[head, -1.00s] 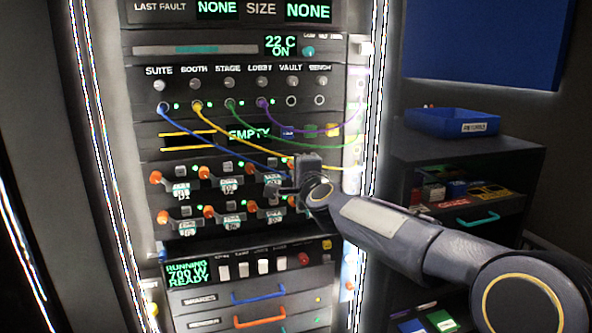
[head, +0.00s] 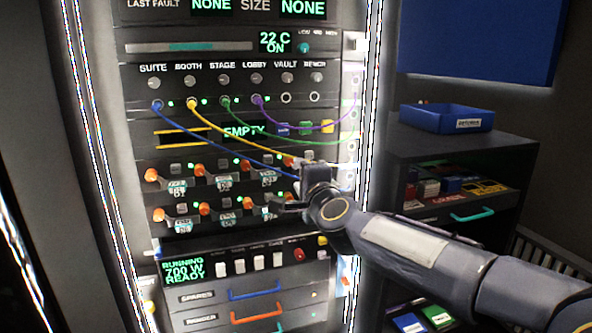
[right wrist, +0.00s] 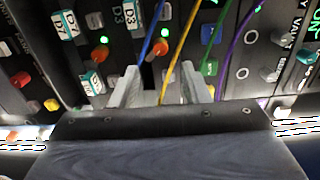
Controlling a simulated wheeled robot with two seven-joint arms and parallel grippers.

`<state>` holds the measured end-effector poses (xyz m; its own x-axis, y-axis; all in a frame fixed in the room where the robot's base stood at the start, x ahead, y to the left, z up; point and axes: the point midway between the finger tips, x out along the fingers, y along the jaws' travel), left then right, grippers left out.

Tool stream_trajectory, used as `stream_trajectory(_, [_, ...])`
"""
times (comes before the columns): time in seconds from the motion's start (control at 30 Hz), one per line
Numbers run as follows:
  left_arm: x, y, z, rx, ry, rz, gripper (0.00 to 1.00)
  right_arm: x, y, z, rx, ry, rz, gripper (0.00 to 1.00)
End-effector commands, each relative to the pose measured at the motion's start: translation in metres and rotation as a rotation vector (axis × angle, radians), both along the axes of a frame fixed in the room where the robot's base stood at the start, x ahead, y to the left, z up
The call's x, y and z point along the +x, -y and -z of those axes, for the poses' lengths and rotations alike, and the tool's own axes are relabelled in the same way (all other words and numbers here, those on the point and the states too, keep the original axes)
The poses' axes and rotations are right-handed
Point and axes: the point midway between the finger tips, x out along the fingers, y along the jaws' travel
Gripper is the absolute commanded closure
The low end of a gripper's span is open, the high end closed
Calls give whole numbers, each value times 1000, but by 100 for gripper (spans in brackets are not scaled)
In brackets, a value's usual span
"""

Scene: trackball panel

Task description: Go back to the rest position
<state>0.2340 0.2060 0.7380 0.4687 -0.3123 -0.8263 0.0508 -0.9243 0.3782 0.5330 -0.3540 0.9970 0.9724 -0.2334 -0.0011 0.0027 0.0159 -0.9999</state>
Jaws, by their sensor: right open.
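My right gripper (head: 290,202) is in front of the rack, by the right end of the two rows of orange-handled drive bays (head: 205,208). In the right wrist view its two pale fingers (right wrist: 161,92) stand apart with nothing solid held between them. Blue, yellow, green and purple cables pass in front of or behind the fingers; I cannot tell whether any touches. The right arm hides some of the right-hand bays. My left gripper is not in view.
The rack panel (head: 240,150) has cables plugged into the SUITE, BOOTH, STAGE and LOBBY sockets. A power unit (head: 183,271) reads RUNNING 700 W READY. At right, a blue tray (head: 447,117) sits on a dark cabinet (head: 450,150) with small boxes. Free space lies between rack and cabinet.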

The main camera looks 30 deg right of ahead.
Motion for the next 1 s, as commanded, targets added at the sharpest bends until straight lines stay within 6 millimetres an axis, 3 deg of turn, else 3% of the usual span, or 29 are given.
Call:
stream_trajectory(0.67, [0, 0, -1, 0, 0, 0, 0, -10, -6, 2, -19, -11, -19, 58])
stream_trajectory(0.77, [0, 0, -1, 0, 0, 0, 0, -26, -27, 14, -110, -73, -116, 58])
stream_trajectory(0.83, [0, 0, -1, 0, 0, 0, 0, -48, -51, 33, -220, -149, -231, 58])
stream_trajectory(1.0, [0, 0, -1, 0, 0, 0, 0, -128, -108, 109, -537, -383, -563, 58])
